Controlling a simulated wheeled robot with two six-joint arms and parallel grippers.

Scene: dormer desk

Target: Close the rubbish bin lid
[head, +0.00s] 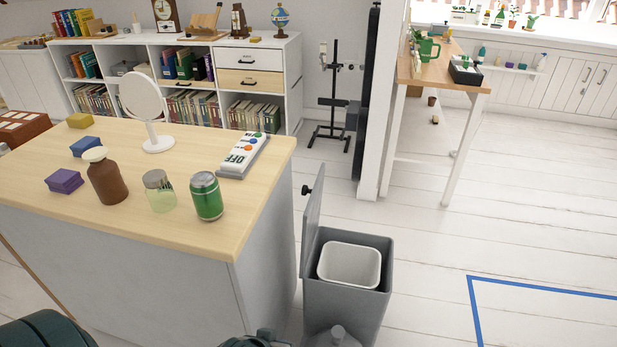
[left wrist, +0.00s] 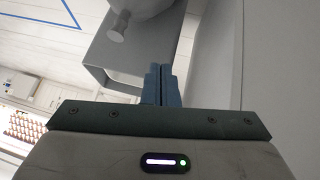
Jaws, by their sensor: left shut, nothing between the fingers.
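The grey rubbish bin (head: 345,312) stands on the floor to the right of the desk. Its lid (head: 312,222) is open, raised upright along the bin's left side, with a black knob (head: 305,190) on its outer face. A white inner bucket (head: 350,265) shows in the open top. My left gripper (head: 268,336) is at the bottom edge of the head view, left of the bin and lower than the lid. In the left wrist view its fingers (left wrist: 160,85) are shut and empty, with grey surfaces of the bin (left wrist: 128,52) beyond them.
The desk (head: 250,195) carries a green can (head: 206,196), a glass jar (head: 159,190), a brown bottle (head: 106,176), a mirror (head: 143,97) and a switch panel (head: 244,156). Floor right of the bin is clear.

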